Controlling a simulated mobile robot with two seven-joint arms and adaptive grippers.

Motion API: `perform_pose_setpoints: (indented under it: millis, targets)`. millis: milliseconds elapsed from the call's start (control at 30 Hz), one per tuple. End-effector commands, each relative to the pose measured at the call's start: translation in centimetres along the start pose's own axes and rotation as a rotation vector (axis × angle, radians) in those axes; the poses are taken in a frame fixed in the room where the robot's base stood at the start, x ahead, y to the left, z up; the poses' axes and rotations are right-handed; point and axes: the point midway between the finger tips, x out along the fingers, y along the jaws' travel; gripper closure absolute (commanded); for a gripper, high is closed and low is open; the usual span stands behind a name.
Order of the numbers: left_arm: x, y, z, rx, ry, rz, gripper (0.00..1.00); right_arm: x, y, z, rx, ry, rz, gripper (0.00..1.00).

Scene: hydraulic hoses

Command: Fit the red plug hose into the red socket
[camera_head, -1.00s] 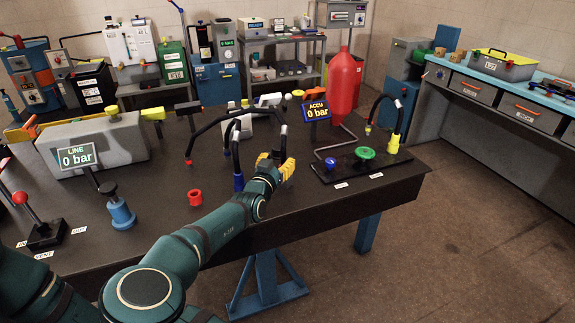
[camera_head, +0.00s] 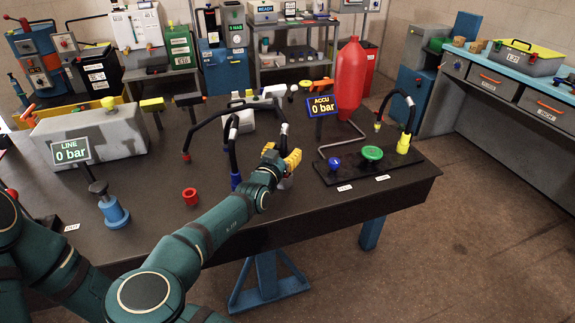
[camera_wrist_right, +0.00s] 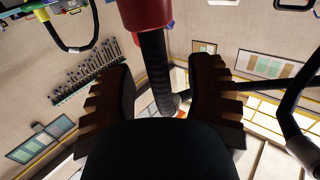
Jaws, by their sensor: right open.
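The red plug hose is a black hose (camera_head: 215,109) that arches over the table. Its red plug end (camera_head: 186,157) hangs above and left of the red socket (camera_head: 190,196), a short red ring on the tabletop. My right gripper (camera_head: 284,163), with yellow fingers, is at the other end of this arch, below its silver fitting (camera_head: 284,128). In the right wrist view the open fingers (camera_wrist_right: 160,90) stand either side of a black hose (camera_wrist_right: 155,65) with a red collar (camera_wrist_right: 146,14). Contact cannot be told. My left gripper is out of sight.
A second black hose with a blue end (camera_head: 236,180) hangs close left of my right gripper. A black plate (camera_head: 340,178) with a blue and a green knob lies to the right. A blue post (camera_head: 114,213) stands at the left. The front middle tabletop is mostly clear.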

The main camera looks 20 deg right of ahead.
Motion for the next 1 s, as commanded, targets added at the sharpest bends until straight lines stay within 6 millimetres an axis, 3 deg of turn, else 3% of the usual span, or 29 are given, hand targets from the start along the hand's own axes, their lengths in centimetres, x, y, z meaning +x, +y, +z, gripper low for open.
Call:
perform_pose_setpoints:
  millis: [300, 333, 467, 500, 833, 1000]
  targets:
    - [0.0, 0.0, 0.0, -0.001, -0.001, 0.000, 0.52, -0.1, -0.1, 0.0, -0.001, 0.000, -0.001, 0.48]
    - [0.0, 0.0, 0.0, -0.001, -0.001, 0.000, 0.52, -0.1, -0.1, 0.0, -0.001, 0.000, -0.001, 0.52]
    - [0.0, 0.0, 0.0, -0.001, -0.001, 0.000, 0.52, -0.1, -0.1, 0.0, -0.001, 0.000, -0.001, 0.98]
    - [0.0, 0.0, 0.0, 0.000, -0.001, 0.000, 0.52, -0.1, -0.1, 0.0, -0.001, 0.000, -0.001, 1.00]
    - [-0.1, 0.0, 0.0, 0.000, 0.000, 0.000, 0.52, -0.1, -0.1, -0.2, 0.000, 0.002, -0.001, 1.00]
    - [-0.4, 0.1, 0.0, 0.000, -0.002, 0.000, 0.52, -0.1, -0.1, -2.0, 0.003, 0.002, -0.001, 1.00]
